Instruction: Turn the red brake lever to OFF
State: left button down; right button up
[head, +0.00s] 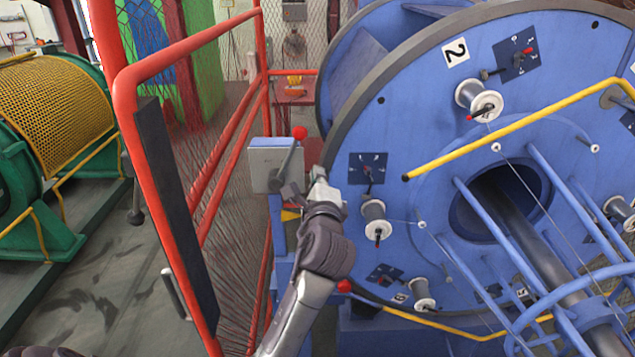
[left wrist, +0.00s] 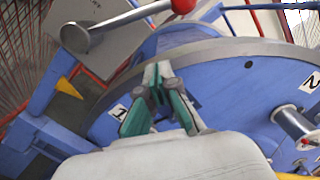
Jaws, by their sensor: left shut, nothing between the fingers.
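The brake lever (head: 287,157) is a grey arm with a red ball knob (head: 299,132), on the front of a pale grey box (head: 263,157) beside the big blue disc. It slants up and right from its pivot. In the left wrist view the lever (left wrist: 128,19) crosses the top, with its round hub at left and its red knob (left wrist: 183,5) at the top edge. My left gripper (head: 318,174) is shut and empty, just right of the box and below the knob. Its green-padded fingers (left wrist: 157,70) show below the lever, apart from it. My right gripper is not in view.
The blue disc (head: 420,110) with bobbins stands close to the right. An orange-red mesh gate (head: 190,45) stands left of the box. A yellow rail (head: 500,125) crosses at right. A green machine with a yellow mesh drum (head: 52,105) is at far left. Floor between is clear.

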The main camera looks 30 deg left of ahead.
aim_at(288, 157)
pick_arm(q)
jog(key=a, duration=0.1)
jog(key=w+a+r+p, duration=0.1)
jog(key=a, duration=0.1)
jog(key=a+p, duration=0.1)
jog(key=a, duration=0.1)
jog(key=shift+w+a+r, duration=0.2)
jog(key=shift+w+r, duration=0.05)
jog(key=shift+r, duration=0.1)
jog(key=shift+w, duration=0.1)
